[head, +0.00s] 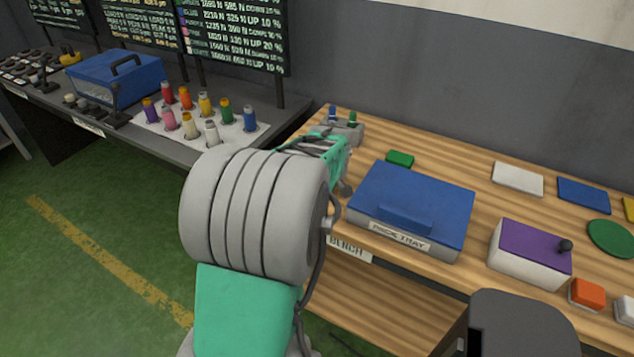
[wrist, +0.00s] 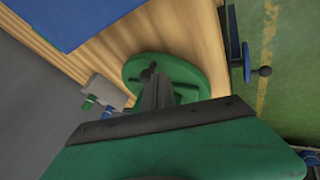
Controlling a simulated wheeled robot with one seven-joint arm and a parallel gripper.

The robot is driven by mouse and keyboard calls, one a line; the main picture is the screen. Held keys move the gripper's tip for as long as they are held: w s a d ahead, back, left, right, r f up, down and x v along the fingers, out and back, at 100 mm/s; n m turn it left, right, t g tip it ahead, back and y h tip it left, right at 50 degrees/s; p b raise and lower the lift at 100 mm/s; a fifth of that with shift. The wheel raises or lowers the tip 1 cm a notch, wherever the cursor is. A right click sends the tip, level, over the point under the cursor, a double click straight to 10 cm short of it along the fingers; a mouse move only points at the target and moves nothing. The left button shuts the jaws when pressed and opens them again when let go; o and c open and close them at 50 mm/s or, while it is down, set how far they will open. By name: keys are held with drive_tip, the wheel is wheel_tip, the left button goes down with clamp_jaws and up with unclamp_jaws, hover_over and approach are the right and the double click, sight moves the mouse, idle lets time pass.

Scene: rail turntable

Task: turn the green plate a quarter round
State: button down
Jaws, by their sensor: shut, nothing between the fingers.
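The green plate (wrist: 190,68) is a round disc on the wooden bench in the wrist view. A small dark knob (wrist: 148,73) stands near its left part, and a raised green bar shows to the right of my fingers. My gripper (wrist: 157,82) is shut and empty, with its fingers over the plate close to the knob. I cannot tell whether they touch it. The gripper's body hides the near part of the plate. In the head view my arm covers this end of the bench and the plate there.
A grey block (head: 347,130) with blue and green pegs stands behind my wrist. A blue pick tray (head: 425,200) lies to the right, with a small green block (head: 400,159) behind it. A purple-topped box (head: 530,252) and a flat green disc (head: 611,238) are farther right.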

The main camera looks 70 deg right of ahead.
drive_tip(key=shift+s+d+f+n+t+y+b, duration=0.15)
drive_tip(key=shift+s+d+n+t+y+b, duration=0.35)
drive_tip(key=shift+s+d+n+b, duration=0.45)
drive_tip(key=shift+s+d+n, duration=0.15)
drive_tip(key=shift+d+n, duration=0.1)
drive_tip(key=shift+d, duration=0.4)
